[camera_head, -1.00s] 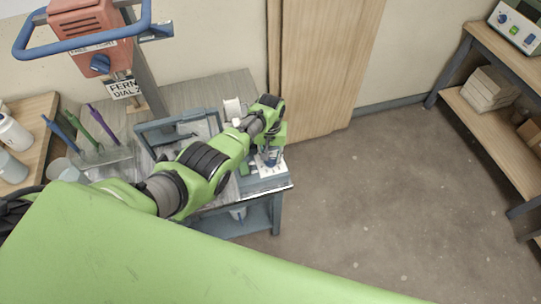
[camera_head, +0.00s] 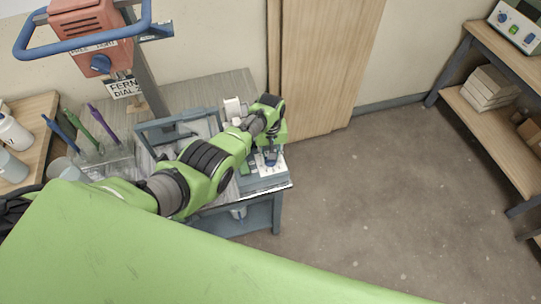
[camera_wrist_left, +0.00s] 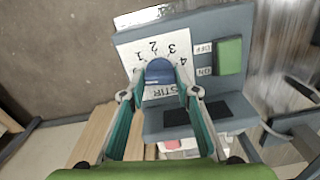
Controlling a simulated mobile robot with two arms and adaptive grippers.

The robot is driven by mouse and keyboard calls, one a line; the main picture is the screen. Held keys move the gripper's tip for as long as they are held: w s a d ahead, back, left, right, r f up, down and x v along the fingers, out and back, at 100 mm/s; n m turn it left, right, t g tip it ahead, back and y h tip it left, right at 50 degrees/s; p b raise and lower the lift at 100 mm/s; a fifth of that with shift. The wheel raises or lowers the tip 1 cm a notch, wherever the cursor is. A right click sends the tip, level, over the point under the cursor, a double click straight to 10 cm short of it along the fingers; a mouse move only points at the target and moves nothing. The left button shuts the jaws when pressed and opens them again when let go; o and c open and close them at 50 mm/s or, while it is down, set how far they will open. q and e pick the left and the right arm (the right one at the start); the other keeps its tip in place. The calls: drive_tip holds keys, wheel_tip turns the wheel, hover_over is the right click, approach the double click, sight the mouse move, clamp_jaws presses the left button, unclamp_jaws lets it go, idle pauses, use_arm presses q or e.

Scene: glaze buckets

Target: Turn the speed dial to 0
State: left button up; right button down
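The speed dial is a blue knob (camera_wrist_left: 159,73) on a grey control box (camera_wrist_left: 225,25). Behind it is a white card reading STIR, with the numbers 1 to 4 showing; any 0 is hidden. My left gripper (camera_wrist_left: 160,94) has its fingers apart, one on each side of the knob, with a gap between each fingertip and the knob. In the head view the left gripper (camera_head: 270,158) is over the box at the table's right end, and the arm hides much of it. My right gripper is out of view.
The box also has a green ON/OFF switch (camera_wrist_left: 229,57). A red mixer (camera_head: 85,35) with its own blue knob and blue guard bar stands at upper left. Upright coloured tools (camera_head: 100,125) stand in a rack at left. Open floor (camera_head: 400,200) lies to the right.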

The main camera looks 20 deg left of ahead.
use_arm(q)
drive_tip(key=o, duration=0.4)
wheel_tip(320, 180, up, 12)
drive_tip(key=shift+r, duration=0.1)
idle(0.6)
